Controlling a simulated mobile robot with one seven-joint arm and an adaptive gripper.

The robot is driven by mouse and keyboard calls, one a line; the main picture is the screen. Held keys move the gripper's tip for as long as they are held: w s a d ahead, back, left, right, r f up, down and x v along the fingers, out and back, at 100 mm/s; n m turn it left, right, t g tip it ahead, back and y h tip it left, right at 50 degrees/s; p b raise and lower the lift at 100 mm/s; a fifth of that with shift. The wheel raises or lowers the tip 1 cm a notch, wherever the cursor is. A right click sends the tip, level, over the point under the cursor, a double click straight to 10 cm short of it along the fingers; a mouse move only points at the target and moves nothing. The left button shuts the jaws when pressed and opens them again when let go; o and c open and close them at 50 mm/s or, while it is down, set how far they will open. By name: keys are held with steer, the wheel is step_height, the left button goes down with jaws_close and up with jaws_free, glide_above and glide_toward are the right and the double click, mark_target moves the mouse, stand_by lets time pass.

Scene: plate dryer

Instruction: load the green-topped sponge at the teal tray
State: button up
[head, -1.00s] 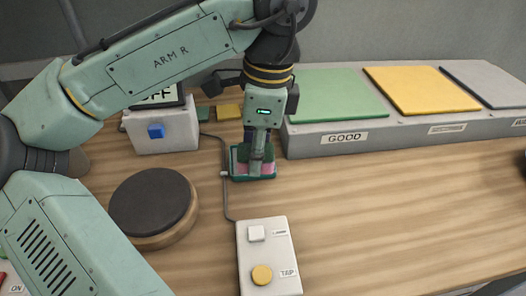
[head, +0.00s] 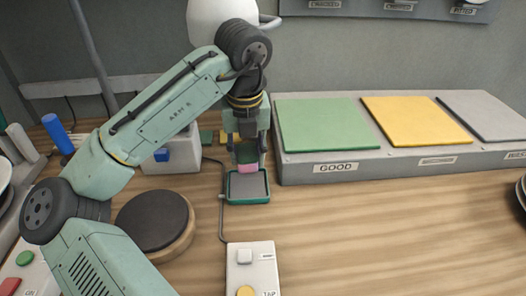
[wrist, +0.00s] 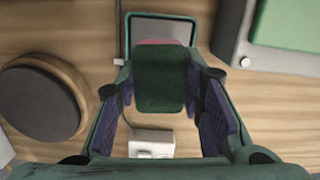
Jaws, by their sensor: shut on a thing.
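The sponge (head: 248,168) has a green top and a pink lower part. My gripper (head: 248,150) is shut on its sides and holds it in the air just above and behind the teal tray. The teal tray (head: 248,201) lies on the table with its grey floor bare in front of the sponge. In the wrist view the green top of the sponge (wrist: 160,82) fills the space between the fingers of my gripper (wrist: 160,90), and a strip of pink shows at its far edge. The tray (wrist: 163,29) shows beyond it, partly hidden by the sponge.
A grey platform (head: 420,167) with green, yellow and grey pads stands to the right, labelled GOOD at its left. A round dark-topped wooden pad (head: 152,220) is at the left. A white button box (head: 251,270) is in front. A white box with a blue button (head: 180,154) stands behind left.

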mark_target(248, 183)
steer(key=shift+w+a+m, duration=0.1)
steer(key=shift+w+m, duration=0.05)
steer(key=shift+m, duration=0.25)
steer(key=shift+f, duration=0.3)
step_height(248, 183, down, 6)
steer(key=b, duration=0.6)
steer(key=shift+w+r, duration=0.1)
steer(key=shift+f, duration=0.55)
stand_by(1.9)
steer(key=shift+r, duration=0.1)
step_height(248, 183, up, 7)
steer(key=p, duration=0.6)
steer(key=shift+p, duration=0.4)
stand_by(0.3)
